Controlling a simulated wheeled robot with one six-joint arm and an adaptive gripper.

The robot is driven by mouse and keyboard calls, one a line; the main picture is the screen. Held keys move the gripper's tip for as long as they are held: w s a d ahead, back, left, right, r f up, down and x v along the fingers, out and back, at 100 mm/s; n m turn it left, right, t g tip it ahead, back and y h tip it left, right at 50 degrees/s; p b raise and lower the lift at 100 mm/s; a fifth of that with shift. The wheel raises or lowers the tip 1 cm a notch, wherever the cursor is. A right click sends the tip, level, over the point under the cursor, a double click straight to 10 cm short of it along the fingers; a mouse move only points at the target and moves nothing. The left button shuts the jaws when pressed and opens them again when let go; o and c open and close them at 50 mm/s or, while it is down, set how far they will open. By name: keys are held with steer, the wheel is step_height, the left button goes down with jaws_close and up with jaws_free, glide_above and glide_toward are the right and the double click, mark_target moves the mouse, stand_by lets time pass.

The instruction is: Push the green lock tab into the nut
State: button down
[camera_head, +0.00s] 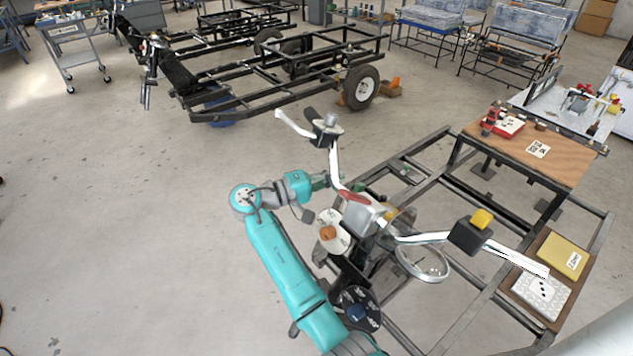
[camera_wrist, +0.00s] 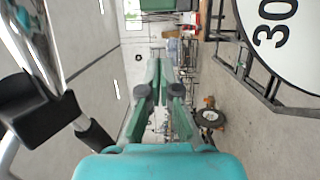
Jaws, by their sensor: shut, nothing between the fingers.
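My teal arm reaches up from the bottom of the head view. Its gripper (camera_head: 322,182) is beside the handlebar stem of the vehicle front end. In the wrist view my green-fingered gripper (camera_wrist: 157,68) is shut, with its fingertips together and nothing between them. I cannot make out the green lock tab or the nut in either view. A white round disc (camera_head: 333,233) with an orange knob sits just below the gripper in the head view. A white disc marked "30" (camera_wrist: 280,30) fills the upper right of the wrist view, apart from the fingers.
A chrome handlebar (camera_head: 420,238) and black handle parts stand close around my arm. A dark dial with white marks (camera_head: 357,308) is beside my forearm. A black frame (camera_head: 455,290) and a wooden board (camera_head: 565,150) lie to the right. Open floor is at the left.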

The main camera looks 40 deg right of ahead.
mark_target(355, 191)
steer(key=shift+s, duration=2)
steer(key=shift+s+f, duration=0.1)
steer(key=shift+s, duration=1.15)
